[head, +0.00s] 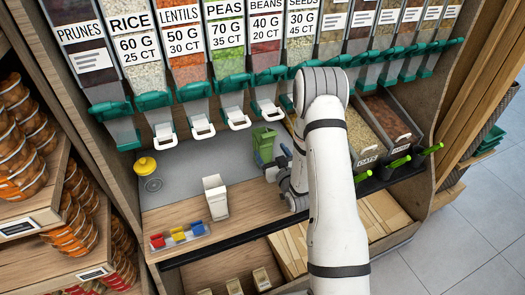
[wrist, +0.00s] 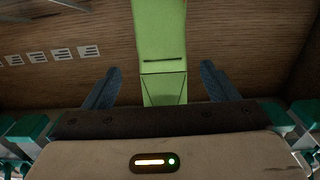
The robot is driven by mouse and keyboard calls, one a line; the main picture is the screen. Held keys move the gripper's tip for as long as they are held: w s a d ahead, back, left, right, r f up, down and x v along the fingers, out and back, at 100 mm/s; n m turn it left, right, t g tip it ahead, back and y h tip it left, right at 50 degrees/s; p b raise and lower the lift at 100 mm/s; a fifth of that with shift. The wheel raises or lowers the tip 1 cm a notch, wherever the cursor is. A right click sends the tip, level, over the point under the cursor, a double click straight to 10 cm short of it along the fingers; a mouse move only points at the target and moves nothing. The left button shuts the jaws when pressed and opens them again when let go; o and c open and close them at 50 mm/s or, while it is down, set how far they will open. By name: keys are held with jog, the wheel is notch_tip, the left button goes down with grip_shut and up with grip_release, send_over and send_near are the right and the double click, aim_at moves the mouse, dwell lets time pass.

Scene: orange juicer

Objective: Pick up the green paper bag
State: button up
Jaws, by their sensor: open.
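The green paper bag (head: 264,150) stands upright on the counter, below the dispensers, in the head view. In the wrist view the green bag (wrist: 163,45) is light green with a dark slit and fold lines, centred between my fingers. My gripper (head: 279,162) is just to the right of the bag in the head view. In the wrist view my gripper (wrist: 161,88) is open, with one dark blue finger on each side of the bag's near end. Both fingers look apart from the bag. The near end of the bag is partly hidden by the gripper body.
A white paper bag (head: 215,198) stands left of the green one. A clear tray (head: 181,237) with red, yellow and blue pieces lies at the front left. A yellow knob-like item (head: 146,166) is at the back left. Dispensers with green spouts (head: 196,91) overhang the counter.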

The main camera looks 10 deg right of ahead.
aim_at(266, 146)
jog(key=w, duration=0.2)
jog(key=w+a+p, duration=0.1)
jog(key=w, duration=0.3)
jog(key=shift+w+a+p, duration=0.15)
jog(key=shift+a+p, duration=0.2)
jog(key=shift+p, duration=0.05)
jog(key=c, duration=1.6)
jog(key=shift+o, duration=0.2)
